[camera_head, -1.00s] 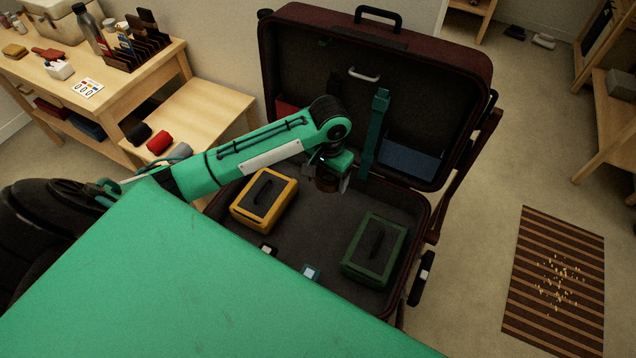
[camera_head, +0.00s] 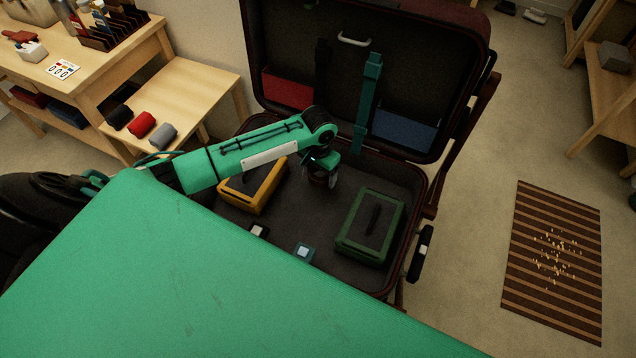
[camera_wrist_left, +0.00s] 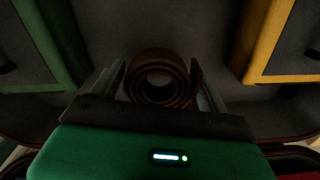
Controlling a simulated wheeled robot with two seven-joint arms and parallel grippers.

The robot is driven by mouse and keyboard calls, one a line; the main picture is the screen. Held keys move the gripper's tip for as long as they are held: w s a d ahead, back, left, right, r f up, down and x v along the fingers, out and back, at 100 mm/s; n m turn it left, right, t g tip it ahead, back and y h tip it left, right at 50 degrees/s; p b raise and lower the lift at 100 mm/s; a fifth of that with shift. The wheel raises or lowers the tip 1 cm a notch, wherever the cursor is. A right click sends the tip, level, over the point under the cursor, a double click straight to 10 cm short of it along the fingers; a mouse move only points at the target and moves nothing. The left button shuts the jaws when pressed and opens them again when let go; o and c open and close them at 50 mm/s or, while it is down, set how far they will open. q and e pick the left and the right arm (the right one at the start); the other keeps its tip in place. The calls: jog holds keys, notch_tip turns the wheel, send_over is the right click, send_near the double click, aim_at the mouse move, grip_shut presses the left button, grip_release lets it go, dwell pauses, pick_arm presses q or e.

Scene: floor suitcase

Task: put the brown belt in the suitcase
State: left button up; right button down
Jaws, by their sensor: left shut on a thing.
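The brown belt (camera_wrist_left: 158,62) is a rolled coil between the fingers of my left gripper (camera_wrist_left: 160,85) in the left wrist view. In the head view my left gripper (camera_head: 321,178) is inside the outline of the open suitcase (camera_head: 408,262), near its hinge side, between a yellow case and a green case. The belt shows there only as a dark reddish-brown patch under the wrist. The gripper is shut on the belt. I cannot tell whether the belt touches the suitcase floor. My right gripper is not in view.
A yellow case (camera_head: 243,193) and a green case (camera_head: 371,226) lie in the suitcase. Two small items lie near its front edge. A teal strap (camera_head: 367,95) hangs down the raised lid. A low table (camera_head: 190,88) with rolled cloths stands at the left.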

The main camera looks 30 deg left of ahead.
aim_at(318, 178)
pick_arm(q)
notch_tip(318, 178, down, 6)
jog(key=shift+r+b, duration=0.2)
jog(key=shift+b, duration=0.15)
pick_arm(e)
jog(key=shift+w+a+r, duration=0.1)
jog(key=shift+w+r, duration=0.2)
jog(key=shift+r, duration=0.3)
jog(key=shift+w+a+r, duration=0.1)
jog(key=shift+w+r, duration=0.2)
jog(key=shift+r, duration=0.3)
pick_arm(q)
jog(key=shift+f, duration=0.1)
jog(key=o, duration=1.1)
jog(key=shift+f, duration=0.1)
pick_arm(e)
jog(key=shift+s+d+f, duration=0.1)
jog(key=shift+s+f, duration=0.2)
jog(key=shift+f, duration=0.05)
